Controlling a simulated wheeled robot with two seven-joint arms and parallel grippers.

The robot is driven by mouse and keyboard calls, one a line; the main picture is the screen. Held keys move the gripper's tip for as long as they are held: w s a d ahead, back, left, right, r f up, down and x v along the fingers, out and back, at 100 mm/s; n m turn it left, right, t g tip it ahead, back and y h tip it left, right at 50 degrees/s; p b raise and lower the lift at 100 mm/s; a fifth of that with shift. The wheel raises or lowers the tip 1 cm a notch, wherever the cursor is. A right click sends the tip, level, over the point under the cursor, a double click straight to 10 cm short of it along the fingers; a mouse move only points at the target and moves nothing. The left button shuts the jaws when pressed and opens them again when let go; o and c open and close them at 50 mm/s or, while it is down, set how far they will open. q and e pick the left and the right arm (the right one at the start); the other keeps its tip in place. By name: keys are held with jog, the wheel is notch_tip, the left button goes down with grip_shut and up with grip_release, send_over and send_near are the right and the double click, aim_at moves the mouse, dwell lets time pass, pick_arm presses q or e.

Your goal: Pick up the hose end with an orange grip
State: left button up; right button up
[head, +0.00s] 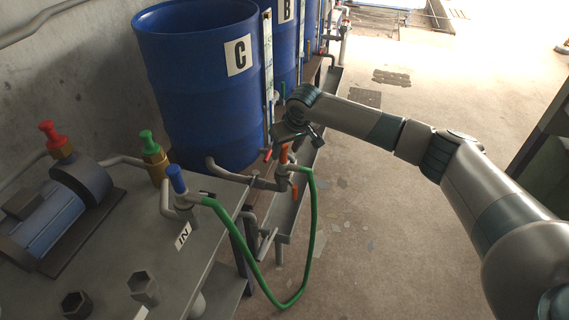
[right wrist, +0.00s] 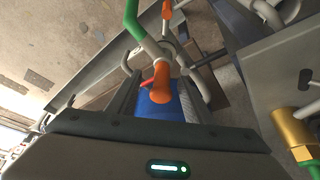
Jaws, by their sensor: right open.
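The green hose (head: 313,225) runs from the blue-topped fitting on the bench, loops down and rises to its end with the orange grip (head: 284,154). That hose end stands at the pipework below drum C. My right gripper (head: 288,142) is over the orange grip, pointing down at it. In the right wrist view the orange grip (right wrist: 160,90) shows between the two open dark fingers (right wrist: 160,83), with the green hose (right wrist: 133,18) beyond. I cannot tell whether a finger touches it. My left gripper is out of view.
Blue drum C (head: 200,85) stands just behind the hose end. A grey trough (head: 290,205) with small valves runs beneath. The bench (head: 110,235) at left carries a blue pump (head: 50,215) and red, green and blue-topped fittings. Open floor (head: 400,240) lies right.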

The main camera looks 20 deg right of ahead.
aim_at(284, 168)
jog(key=shift+w+a+f, duration=0.1)
jog(key=shift+w+f, duration=0.1)
jog(key=shift+f, duration=0.05)
jog(key=x, duration=0.3)
jog(key=shift+w+a+f+p, duration=0.15)
jog(key=shift+w+f+p, duration=0.1)
jog(key=shift+p, duration=0.1)
jog(key=shift+w+f, duration=0.1)
jog(key=shift+f, duration=0.05)
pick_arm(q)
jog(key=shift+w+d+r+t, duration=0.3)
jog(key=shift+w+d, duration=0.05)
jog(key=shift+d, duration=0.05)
pick_arm(e)
jog(key=shift+c, duration=0.4)
grip_shut()
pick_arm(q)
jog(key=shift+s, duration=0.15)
